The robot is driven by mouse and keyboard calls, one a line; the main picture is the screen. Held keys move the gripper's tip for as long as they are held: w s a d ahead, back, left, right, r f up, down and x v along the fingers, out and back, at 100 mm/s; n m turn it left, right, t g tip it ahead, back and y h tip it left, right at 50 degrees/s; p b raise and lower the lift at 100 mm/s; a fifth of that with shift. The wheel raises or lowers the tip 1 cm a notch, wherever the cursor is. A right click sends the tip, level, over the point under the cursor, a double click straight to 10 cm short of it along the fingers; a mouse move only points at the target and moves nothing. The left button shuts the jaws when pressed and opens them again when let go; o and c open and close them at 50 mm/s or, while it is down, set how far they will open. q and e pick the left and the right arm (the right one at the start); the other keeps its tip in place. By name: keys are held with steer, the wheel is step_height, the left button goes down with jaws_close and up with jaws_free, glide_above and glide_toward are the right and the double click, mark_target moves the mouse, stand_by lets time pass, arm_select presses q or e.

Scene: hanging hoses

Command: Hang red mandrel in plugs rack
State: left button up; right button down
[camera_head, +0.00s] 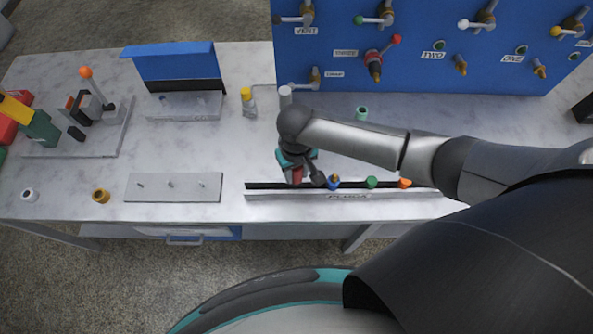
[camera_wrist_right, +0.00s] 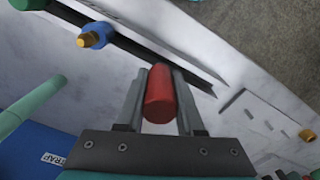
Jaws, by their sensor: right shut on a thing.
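The red mandrel (camera_head: 297,174) is between the fingers of my right gripper (camera_head: 298,179), over the left end of the plugs rack (camera_head: 348,196). In the right wrist view, the red mandrel (camera_wrist_right: 160,98) lies between both fingers of the right gripper (camera_wrist_right: 158,75), which is shut on it. The rack's dark slot (camera_wrist_right: 128,42) passes just beyond its tip there. I cannot tell whether the mandrel touches the rack. A blue plug (camera_head: 333,183), a green plug (camera_head: 371,182) and an orange plug (camera_head: 404,183) hang in the rack to the right. My left gripper is not in view.
A grey plate with pegs (camera_head: 190,187) lies left of the rack. A blue panel with valves (camera_head: 430,60) rises at the back. My right arm covers the right part of the bench.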

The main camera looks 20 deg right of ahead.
mark_target(296, 181)
steer(key=shift+f+b, duration=1.3)
steer(key=shift+f, duration=0.9)
steer(key=shift+c, duration=2.2)
jaws_free()
step_height(296, 181, up, 15)
steer(key=p, duration=0.2)
steer(key=shift+r+p, duration=0.2)
steer(key=shift+p, duration=0.1)
